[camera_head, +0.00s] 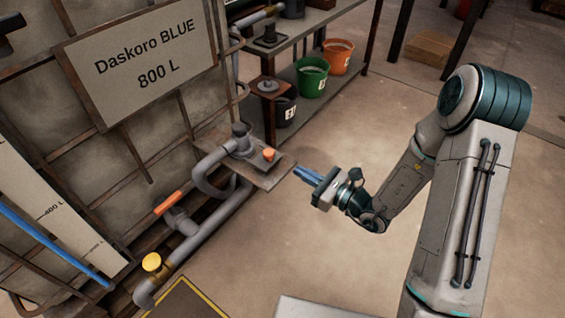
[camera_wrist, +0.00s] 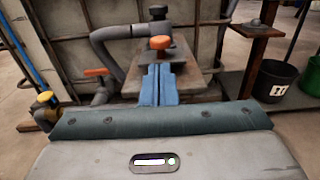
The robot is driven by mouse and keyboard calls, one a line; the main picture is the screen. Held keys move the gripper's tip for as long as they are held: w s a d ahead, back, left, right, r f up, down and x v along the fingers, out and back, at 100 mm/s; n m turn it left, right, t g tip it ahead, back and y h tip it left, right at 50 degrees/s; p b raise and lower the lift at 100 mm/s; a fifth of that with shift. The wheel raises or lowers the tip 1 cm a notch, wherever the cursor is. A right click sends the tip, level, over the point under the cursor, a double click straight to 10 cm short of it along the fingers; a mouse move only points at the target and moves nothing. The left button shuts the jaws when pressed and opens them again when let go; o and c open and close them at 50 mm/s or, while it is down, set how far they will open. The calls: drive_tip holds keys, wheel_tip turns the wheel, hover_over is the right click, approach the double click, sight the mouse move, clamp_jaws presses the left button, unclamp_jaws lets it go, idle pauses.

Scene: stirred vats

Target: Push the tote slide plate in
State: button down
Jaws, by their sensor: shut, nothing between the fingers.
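The tote (camera_head: 180,95), an IBC-like caged tank labelled "Daskoro BLUE 800 L", stands at the left in the head view. A flat grey-brown plate (camera_head: 272,180) sticks out from its lower right side. An orange knob (camera_head: 268,154) and a grey pipe fitting stand on it. In the wrist view the plate (camera_wrist: 188,88) lies straight ahead, with the orange knob (camera_wrist: 160,42) just above my fingertips. My gripper (camera_head: 300,170) has its blue fingers shut and empty, pointing at the plate's outer edge. They look very close to it; I cannot tell whether they touch.
Grey pipes with an orange-handled valve (camera_head: 168,203) and a yellow cap (camera_head: 151,262) run below the tote. A shelf table (camera_head: 310,30) behind holds dark, green (camera_head: 312,76) and orange (camera_head: 337,56) buckets. The floor (camera_head: 340,120) around my gripper is clear.

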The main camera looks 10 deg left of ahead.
sight(273, 156)
drive_tip(key=b+x, duration=0.1)
drive_tip(key=x, duration=0.6)
drive_tip(key=shift+a, duration=0.1)
drive_tip(key=shift+w, duration=0.1)
